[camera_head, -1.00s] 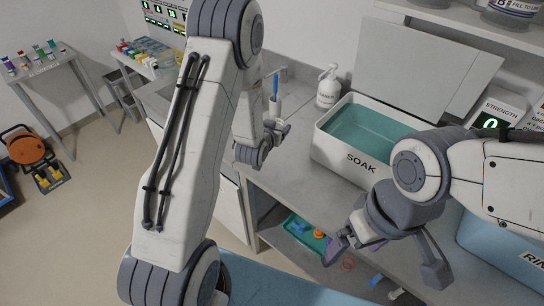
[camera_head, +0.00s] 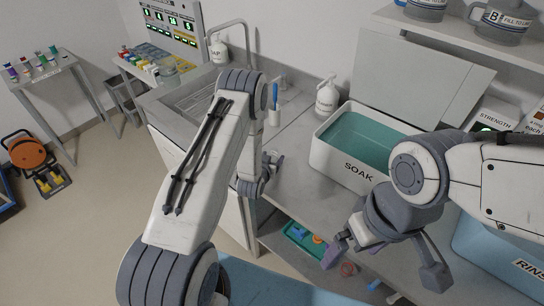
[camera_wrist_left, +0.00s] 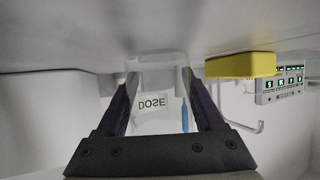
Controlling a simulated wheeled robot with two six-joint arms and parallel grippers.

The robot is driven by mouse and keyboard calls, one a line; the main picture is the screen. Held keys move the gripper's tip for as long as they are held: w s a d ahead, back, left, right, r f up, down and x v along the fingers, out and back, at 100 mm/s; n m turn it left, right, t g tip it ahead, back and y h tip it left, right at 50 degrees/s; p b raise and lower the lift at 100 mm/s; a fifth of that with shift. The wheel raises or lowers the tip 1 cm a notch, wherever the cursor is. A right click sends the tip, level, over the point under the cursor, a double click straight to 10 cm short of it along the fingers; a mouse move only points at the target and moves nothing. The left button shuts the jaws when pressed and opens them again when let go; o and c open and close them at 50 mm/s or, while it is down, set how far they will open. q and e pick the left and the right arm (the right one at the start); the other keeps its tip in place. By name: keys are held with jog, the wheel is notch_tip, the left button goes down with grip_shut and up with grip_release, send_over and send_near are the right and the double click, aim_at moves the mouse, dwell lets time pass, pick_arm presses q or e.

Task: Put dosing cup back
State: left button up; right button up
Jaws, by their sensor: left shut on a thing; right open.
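In the left wrist view, which shows the scene upside down, a clear cup with a white label reading DOSE (camera_wrist_left: 152,104) is between the dark fingers of my left gripper (camera_wrist_left: 160,88). The gripper is shut on this dosing cup. The cup's far end lies close to a grey surface; I cannot tell whether they touch. In the head view my left gripper (camera_head: 272,163) is by the counter, left of the SOAK bin; the cup is hard to make out there. My right gripper (camera_head: 386,262) is open and empty, in front of the SOAK bin.
The SOAK bin (camera_head: 341,161) and a white pump bottle (camera_head: 327,98) stand on the counter. A blue brush (camera_head: 275,94) stands near the sink (camera_head: 196,98). A yellow block (camera_wrist_left: 240,65) is beside the cup. A green tray (camera_head: 300,239) lies on the lower shelf.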

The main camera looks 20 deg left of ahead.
pick_arm(q)
jog(key=shift+f+b, duration=0.2)
jog(key=shift+b, duration=0.1)
jog(key=o, duration=1.4)
jog(key=shift+r, duration=0.1)
jog(key=shift+r+p, duration=0.25)
jog(key=shift+p, duration=0.1)
jog(key=shift+s+b, duration=0.3)
jog(key=b+v, duration=0.3)
jog(key=v, duration=0.7)
jog(key=shift+s+r, duration=0.3)
jog(key=shift+s, duration=0.3)
